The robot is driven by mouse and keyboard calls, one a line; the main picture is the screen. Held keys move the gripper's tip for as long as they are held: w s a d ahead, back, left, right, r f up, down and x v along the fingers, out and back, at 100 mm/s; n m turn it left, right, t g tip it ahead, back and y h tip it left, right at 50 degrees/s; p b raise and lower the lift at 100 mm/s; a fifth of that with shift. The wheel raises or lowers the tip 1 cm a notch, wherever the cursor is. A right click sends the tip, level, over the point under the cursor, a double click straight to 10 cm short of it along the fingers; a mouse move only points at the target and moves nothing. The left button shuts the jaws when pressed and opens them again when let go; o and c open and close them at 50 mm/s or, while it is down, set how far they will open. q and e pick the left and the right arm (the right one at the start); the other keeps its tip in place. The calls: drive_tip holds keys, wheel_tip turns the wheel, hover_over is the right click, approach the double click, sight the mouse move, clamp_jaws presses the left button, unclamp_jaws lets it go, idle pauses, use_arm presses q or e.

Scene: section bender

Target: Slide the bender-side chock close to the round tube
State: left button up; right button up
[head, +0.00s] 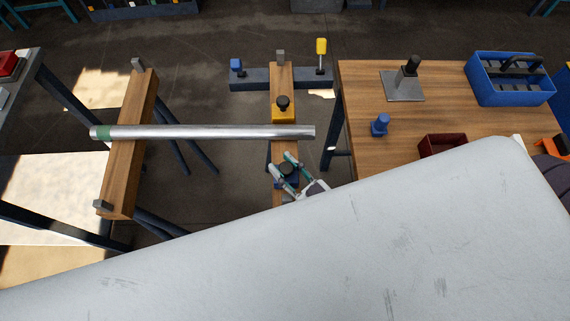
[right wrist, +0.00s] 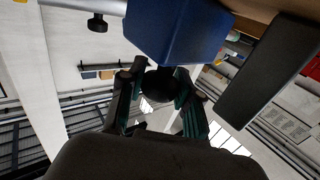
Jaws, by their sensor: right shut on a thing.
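The round tube (head: 210,132) is a silvery bar with a green band near its left end, lying across two wooden beams. On the right beam (head: 281,82) a yellow chock (head: 284,115) with a black knob sits close to the tube's far side. A blue chock (right wrist: 178,30) is on the near side of the tube, with bare wood between them. My right gripper (head: 281,168) is shut on the blue chock's black knob (right wrist: 160,82), one finger on each side. The gripper partly hides the blue chock in the head view. My left gripper is not in view.
A wooden table (head: 360,100) at the right holds a blue tote (head: 512,90), a grey stand (head: 404,84), a blue peg (head: 380,125) and a dark red bin (head: 442,145). The left beam (head: 144,100) has upright end stops. The head view's lower part is hidden.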

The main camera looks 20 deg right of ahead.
drive_tip(key=shift+w+d+r, duration=0.1)
drive_tip(key=shift+w, duration=0.2)
drive_tip(key=w, duration=0.2)
drive_tip(key=w+d+p, duration=0.1)
drive_tip(key=w, duration=0.2)
drive_tip(key=w+d, duration=0.1)
drive_tip(key=w, duration=0.2)
drive_tip(key=shift+d+p, duration=0.2)
drive_tip(key=shift+p, duration=0.15)
drive_tip(key=shift+a, duration=0.1)
drive_tip(key=o, duration=0.9)
drive_tip(key=shift+s, duration=0.15)
drive_tip(key=v, duration=1.2)
